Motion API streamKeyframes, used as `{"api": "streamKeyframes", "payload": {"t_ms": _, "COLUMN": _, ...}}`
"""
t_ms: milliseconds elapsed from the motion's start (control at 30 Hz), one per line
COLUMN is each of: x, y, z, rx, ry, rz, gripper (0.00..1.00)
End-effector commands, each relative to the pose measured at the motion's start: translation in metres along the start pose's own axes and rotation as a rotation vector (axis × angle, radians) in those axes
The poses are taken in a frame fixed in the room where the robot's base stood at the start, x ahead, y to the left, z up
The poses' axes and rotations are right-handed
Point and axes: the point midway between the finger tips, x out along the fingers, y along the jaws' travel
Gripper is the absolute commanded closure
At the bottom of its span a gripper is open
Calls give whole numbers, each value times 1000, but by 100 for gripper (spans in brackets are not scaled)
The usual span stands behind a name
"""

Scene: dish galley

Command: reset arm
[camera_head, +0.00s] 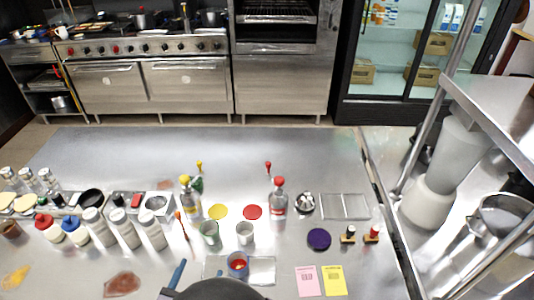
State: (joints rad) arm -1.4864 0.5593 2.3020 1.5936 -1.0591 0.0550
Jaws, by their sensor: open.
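My gripper does not show in the head view. A dark rounded shape (212,290) rises at the bottom edge; I cannot tell whether it is part of me. The steel counter (110,155) fills the middle. A red-topped bottle (278,198) and a yellow-topped bottle (188,195) stand upright on it. A yellow disc (218,212), a red disc (252,212) and a purple disc (319,239) lie flat. Two small metal cups (245,233) stand near the discs. A cup with red contents (237,265) stands on a tray at the front.
Shaker bottles (123,228) and condiment containers crowd the left side. A clear tray (345,206), pink card (308,281) and yellow card (333,281) lie right. The counter's back strip is bare. Metal posts and a shelf (495,100) stand at the right.

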Motion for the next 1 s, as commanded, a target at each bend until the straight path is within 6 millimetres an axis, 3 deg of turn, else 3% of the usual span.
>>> {"api": "streamKeyframes", "payload": {"t_ms": 100, "x": 28, "y": -18, "z": -24, "rx": 110, "ry": -127, "rz": -63, "gripper": 38}}
{"api": "streamKeyframes", "payload": {"t_ms": 233, "x": 47, "y": -24, "z": -48, "rx": 185, "ry": -267, "rz": -122, "gripper": 38}}
{"api": "streamKeyframes", "payload": {"t_ms": 367, "x": 56, "y": -10, "z": -72, "rx": 220, "ry": -390, "rz": -142, "gripper": 38}}
{"api": "streamKeyframes", "payload": {"t_ms": 467, "x": 57, "y": 12, "z": -88, "rx": 220, "ry": -466, "rz": -126, "gripper": 38}}
{"api": "streamKeyframes", "payload": {"t_ms": 567, "x": 56, "y": 44, "z": -99, "rx": 197, "ry": -528, "rz": -85, "gripper": 38}}
{"api": "streamKeyframes", "payload": {"t_ms": 767, "x": 48, "y": 142, "z": -104, "rx": 13, "ry": -681, "rz": 50, "gripper": 38}}
{"api": "streamKeyframes", "payload": {"t_ms": 900, "x": 23, "y": 212, "z": -102, "rx": -138, "ry": -820, "rz": 134, "gripper": 38}}
{"api": "streamKeyframes", "payload": {"t_ms": 1000, "x": 1, "y": 250, "z": -101, "rx": -210, "ry": -910, "rz": 178, "gripper": 38}}
